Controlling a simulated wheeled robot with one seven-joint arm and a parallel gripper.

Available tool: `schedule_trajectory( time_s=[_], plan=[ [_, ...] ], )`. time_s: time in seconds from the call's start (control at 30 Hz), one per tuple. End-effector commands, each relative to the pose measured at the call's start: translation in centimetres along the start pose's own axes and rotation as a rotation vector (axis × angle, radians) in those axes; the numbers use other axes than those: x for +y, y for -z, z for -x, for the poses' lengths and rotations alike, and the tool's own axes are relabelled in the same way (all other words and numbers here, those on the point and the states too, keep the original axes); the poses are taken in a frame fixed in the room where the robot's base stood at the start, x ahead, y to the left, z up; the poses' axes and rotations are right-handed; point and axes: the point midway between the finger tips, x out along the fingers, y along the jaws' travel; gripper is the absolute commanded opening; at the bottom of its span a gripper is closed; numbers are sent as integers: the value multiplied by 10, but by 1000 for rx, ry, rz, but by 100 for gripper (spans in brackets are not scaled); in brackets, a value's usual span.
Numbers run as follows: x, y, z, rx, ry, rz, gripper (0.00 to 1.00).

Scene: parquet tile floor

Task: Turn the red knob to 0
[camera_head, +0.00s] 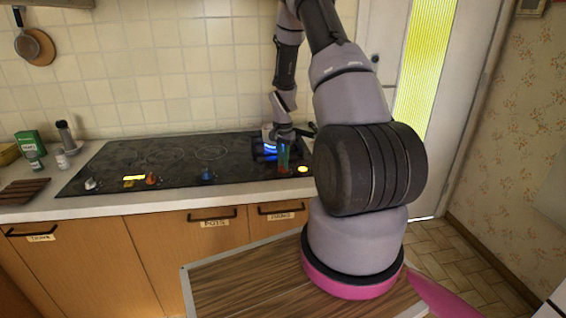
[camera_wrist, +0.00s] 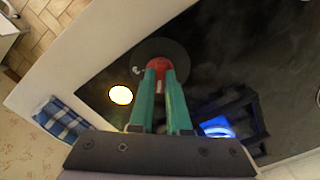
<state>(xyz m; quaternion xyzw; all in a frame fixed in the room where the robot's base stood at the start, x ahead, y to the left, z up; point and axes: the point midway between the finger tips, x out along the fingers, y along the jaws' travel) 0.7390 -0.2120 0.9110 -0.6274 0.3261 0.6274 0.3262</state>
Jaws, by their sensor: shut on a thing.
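The red knob (camera_wrist: 157,66) sits on a round dark disc on the black cooktop (camera_wrist: 225,60), in the wrist view. My gripper (camera_wrist: 158,78) has its two green fingers closed around the knob, one on each side. A small white mark shows on the knob between the fingers. In the head view my gripper (camera_head: 283,167) reaches down to the right front of the cooktop, and its fingers mostly hide the knob. A yellow light (camera_wrist: 121,95) glows beside the knob. I cannot read any number at the knob.
A burner with a blue flame (camera_wrist: 217,127) is lit close to my fingers. White (camera_head: 90,184), orange (camera_head: 152,178) and blue (camera_head: 207,175) knobs stand along the cooktop's front. A blue checked cloth (camera_wrist: 60,118) lies near the counter edge. Bottles (camera_head: 62,160) stand at the far left.

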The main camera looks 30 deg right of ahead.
Motion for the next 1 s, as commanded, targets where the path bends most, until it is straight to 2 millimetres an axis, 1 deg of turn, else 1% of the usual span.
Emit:
schedule_trajectory(
  time_s=[0.27,0.7,1.0],
  plan=[
    [0,0,0,0,0,138,0],
    [0,0,0,0,0,483,0],
    [0,0,0,0,0,640,0]
  ],
)
